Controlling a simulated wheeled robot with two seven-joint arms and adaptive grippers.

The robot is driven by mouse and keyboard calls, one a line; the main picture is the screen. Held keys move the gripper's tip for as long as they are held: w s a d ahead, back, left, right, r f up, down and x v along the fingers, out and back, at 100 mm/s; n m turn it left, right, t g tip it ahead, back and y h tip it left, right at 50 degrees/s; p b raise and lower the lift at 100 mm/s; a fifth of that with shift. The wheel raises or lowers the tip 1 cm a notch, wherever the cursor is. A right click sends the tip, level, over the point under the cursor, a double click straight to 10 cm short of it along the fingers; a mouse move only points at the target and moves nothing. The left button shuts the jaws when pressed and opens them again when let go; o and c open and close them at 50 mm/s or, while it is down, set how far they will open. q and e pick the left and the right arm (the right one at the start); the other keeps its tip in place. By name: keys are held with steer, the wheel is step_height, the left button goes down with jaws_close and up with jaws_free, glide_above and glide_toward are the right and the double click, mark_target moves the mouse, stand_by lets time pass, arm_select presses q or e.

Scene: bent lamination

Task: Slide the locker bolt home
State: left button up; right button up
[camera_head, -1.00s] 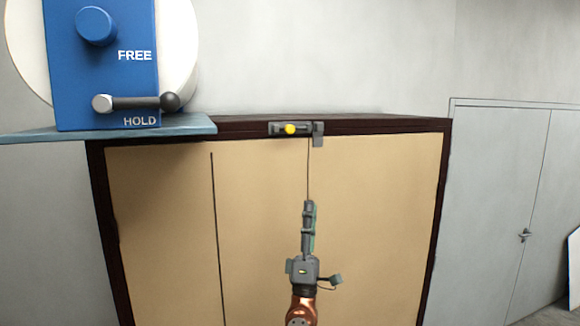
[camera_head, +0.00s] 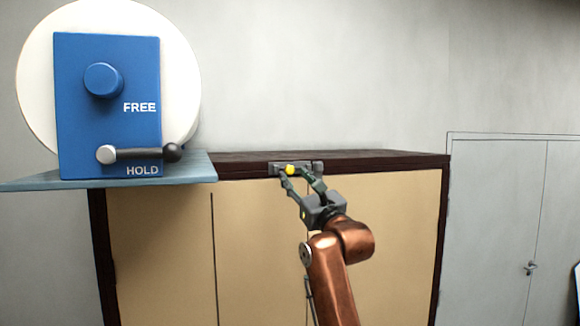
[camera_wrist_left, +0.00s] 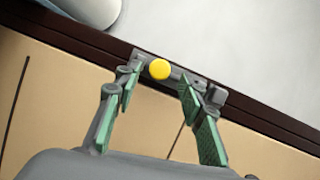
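The locker bolt (camera_head: 277,169) is a small grey slide with a round yellow knob (camera_head: 290,169), mounted on the dark top rail of the locker. A grey catch piece (camera_head: 318,167) sits at its right end. My left gripper (camera_head: 294,175) is open in front of the bolt. In the left wrist view its green-padded fingers (camera_wrist_left: 158,88) stand on either side of the yellow knob (camera_wrist_left: 159,69), with gaps on both sides. I cannot tell how deep the knob lies between the fingertips. My right gripper is not in view.
The tan locker (camera_head: 160,245) has a dark frame and door seams. At left, a blue box (camera_head: 75,120) marked FREE and HOLD, with a lever (camera_head: 135,154), stands on a blue shelf (camera_head: 30,182). A grey double door (camera_head: 495,220) is at right. The wall above the bolt is clear.

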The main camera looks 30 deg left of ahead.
mark_target(291, 172)
arm_select(q)
steer(key=p+x, duration=0.2)
steer(key=x, duration=0.2)
steer(key=shift+a, duration=0.1)
steer(key=shift+c, duration=0.3)
jaws_close()
stand_by(0.4)
